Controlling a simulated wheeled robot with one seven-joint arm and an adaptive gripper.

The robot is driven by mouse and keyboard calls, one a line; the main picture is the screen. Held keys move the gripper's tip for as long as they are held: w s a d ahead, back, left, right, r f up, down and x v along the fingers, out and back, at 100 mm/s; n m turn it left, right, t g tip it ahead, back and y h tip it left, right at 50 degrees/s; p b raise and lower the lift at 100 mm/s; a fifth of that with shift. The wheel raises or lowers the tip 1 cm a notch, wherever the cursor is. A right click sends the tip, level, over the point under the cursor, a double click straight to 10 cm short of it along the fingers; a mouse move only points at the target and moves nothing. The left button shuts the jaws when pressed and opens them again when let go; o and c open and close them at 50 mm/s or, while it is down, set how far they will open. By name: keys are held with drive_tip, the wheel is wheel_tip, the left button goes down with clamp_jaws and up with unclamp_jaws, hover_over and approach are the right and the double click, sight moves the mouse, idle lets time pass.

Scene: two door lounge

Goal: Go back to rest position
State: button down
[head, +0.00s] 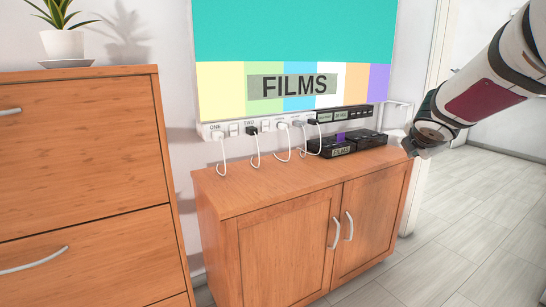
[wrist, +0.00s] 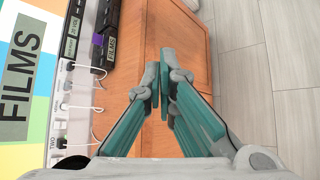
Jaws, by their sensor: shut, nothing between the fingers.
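My gripper (head: 413,146) is at the right end of the wooden cabinet (head: 262,187) in the head view, at the end of my arm reaching in from the upper right. In the wrist view my gripper (wrist: 159,72) has its teal fingers brought together at the tips, with nothing between them. The cabinet top (wrist: 182,40) lies behind the fingers. In the head view the fingers are mostly hidden by the wrist, and I cannot tell the exact gap to the cabinet.
A black box labelled FILMS (head: 343,148) and a dark unit (head: 344,114) stand near my gripper. White cables run from a socket strip (head: 222,131) below the FILMS screen (head: 293,86). A drawer chest (head: 85,175) with a potted plant (head: 63,42) is left. Floor (head: 475,200) at right is clear.

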drive_tip(key=s+a+m+g, duration=0.2)
drive_tip(key=s+m, duration=0.4)
drive_tip(key=s, duration=0.4)
drive_tip(key=s+a+m+g, duration=0.1)
drive_tip(key=s+m+g, duration=0.3)
drive_tip(key=s, duration=0.7)
drive_tip(key=s+a+f+m+g+y, duration=0.1)
drive_tip(key=s+a+f+m+y, duration=0.25)
drive_tip(key=s, duration=0.55)
drive_tip(key=s+a+f+m+g, duration=0.2)
drive_tip(key=s+a+f+m, duration=0.15)
drive_tip(key=s+a, duration=0.45)
drive_tip(key=s+a+f+m+g+y, duration=0.1)
drive_tip(key=s+a+f+m+y, duration=0.2)
drive_tip(key=s, duration=0.8)
wheel_tip(320, 180, up, 26)
drive_tip(key=t+h+p, duration=0.1)
drive_tip(key=t+p, duration=0.2)
drive_tip(key=p, duration=2.1)
drive_tip(key=shift+w+d+m+h, duration=0.15)
drive_tip(key=shift+d+m+h, duration=0.15)
drive_tip(key=shift+d+h, duration=0.1)
